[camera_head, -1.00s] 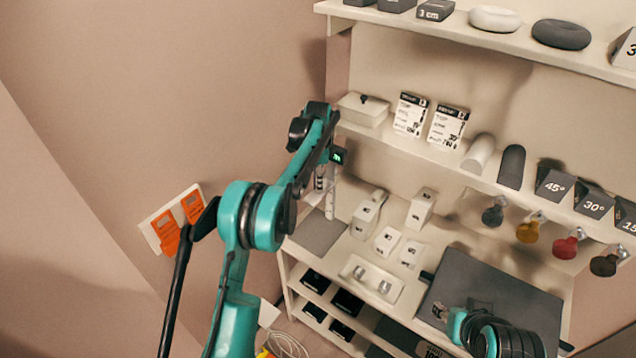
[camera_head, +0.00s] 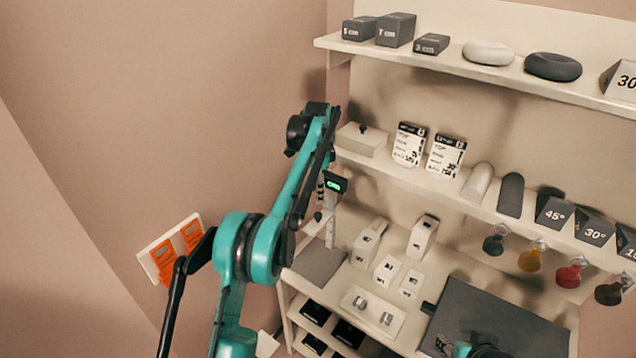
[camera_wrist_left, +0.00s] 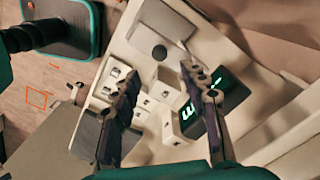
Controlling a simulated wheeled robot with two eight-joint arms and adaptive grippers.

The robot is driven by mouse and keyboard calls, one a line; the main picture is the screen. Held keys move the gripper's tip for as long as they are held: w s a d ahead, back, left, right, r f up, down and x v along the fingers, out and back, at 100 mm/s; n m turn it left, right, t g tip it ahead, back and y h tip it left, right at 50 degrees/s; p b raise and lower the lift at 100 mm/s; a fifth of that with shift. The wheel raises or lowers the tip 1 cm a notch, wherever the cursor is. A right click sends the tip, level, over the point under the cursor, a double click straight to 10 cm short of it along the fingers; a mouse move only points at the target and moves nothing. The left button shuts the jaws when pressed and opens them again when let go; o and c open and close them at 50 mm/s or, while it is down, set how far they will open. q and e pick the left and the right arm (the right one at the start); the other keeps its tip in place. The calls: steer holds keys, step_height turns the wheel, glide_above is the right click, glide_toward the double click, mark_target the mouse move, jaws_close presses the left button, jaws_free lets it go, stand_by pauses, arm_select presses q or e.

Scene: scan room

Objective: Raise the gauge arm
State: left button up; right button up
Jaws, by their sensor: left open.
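The gauge is a pale upright column (camera_head: 331,222) with a dark display (camera_head: 335,183) showing green digits, at the left end of the workbench shelf. A small dark knob hangs beside the column. The display also shows in the left wrist view (camera_wrist_left: 232,90), right of and partly behind the right-hand finger. My left gripper (camera_wrist_left: 158,78) is open, with nothing seen between its fingers but the blocks and shelf beyond. In the head view its fingers are mostly hidden by my own arm, close to the gauge. I cannot tell whether a finger touches the gauge.
White blocks (camera_head: 387,270) and a fixture plate (camera_head: 373,312) stand right of the gauge. A dark grey panel (camera_head: 495,320) lies further right. Shelves above hold cards, a white box (camera_head: 362,139) and angle blocks. Coloured knobs hang below the middle shelf.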

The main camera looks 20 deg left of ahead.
arm_select(q)
steer(key=shift+r, duration=1.8)
steer(key=s+d+r+n+t+b, duration=0.1)
steer(key=s+n+t+b, duration=0.15)
steer(key=s, duration=0.55)
steer(key=s+d+r+n+t+b, duration=0.15)
steer(key=s+n, duration=0.25)
steer(key=s, duration=0.5)
steer(key=s+f+n+t+b, duration=0.1)
steer(key=s+f+n+b, duration=0.1)
steer(key=s+f, duration=0.6)
steer(key=s+f+n+t+b, duration=0.2)
steer(key=s+f+n, duration=0.2)
steer(key=s+f, duration=0.3)
steer(key=s, duration=0.5)
steer(key=shift+s+d+f+b, duration=0.25)
steer(key=shift+s+f+b, duration=0.05)
steer(key=shift+s+f, duration=0.05)
